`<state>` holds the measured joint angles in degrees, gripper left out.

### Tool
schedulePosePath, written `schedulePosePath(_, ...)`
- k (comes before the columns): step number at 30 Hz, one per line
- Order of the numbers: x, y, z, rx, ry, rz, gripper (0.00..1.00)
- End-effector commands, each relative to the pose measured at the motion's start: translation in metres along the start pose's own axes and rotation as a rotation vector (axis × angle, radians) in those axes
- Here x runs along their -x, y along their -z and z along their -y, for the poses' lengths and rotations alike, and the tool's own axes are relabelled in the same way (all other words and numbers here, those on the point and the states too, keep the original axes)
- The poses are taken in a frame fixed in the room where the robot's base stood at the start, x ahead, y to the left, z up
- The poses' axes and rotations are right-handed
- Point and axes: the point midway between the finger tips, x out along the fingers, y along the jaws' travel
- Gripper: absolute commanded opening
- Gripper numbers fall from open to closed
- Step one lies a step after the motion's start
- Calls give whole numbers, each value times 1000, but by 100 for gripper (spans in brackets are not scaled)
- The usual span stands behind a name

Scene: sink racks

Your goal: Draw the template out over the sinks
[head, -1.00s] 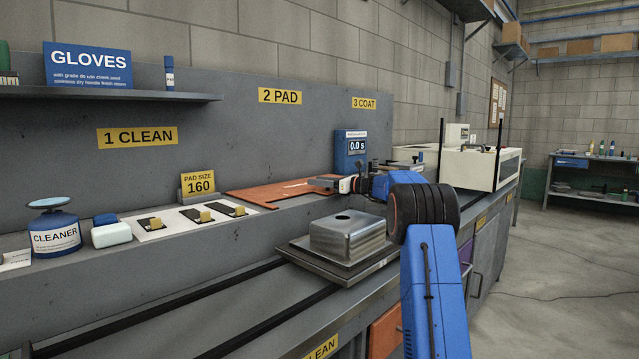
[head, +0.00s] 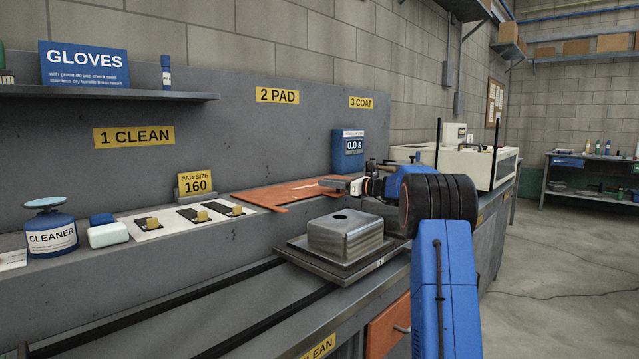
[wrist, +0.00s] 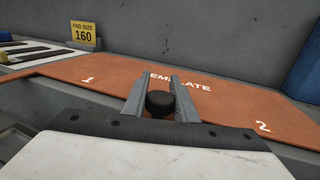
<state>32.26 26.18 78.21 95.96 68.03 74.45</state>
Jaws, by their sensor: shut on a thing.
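The orange-brown template (head: 272,195) lies flat on the raised ledge behind the sink, its front edge reaching the ledge's front edge. In the wrist view the template (wrist: 110,72) shows its lettering and the marks 1 and 2. My gripper (head: 346,184) is over the template's right part. In the wrist view my gripper (wrist: 163,92) is shut on a round black knob (wrist: 160,103) that stands on the template. One steel sink (head: 330,236) with a round hole sits upside down on a grey plate (head: 300,250), in front of and below the template.
Pads on a white board (head: 165,226), the pad size sign (head: 195,185) and a cleaner pot (head: 50,233) stand left along the ledge. A blue timer box (head: 347,150) stands behind the template. A white machine (head: 465,165) is at right. Two dark rails run left from the plate.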

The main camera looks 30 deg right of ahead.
Motion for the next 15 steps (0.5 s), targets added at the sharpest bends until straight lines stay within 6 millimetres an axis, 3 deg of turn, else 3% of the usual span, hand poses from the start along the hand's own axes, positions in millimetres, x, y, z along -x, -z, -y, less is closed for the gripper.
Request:
schedulePosePath(1, 17, -1, -3, -1, 5, 0, 0)
schedulePosePath(6, 63, -1, -15, 0, 5, -1, 0)
schedulePosePath(15, 122, 0, -32, 0, 3, 0, 0)
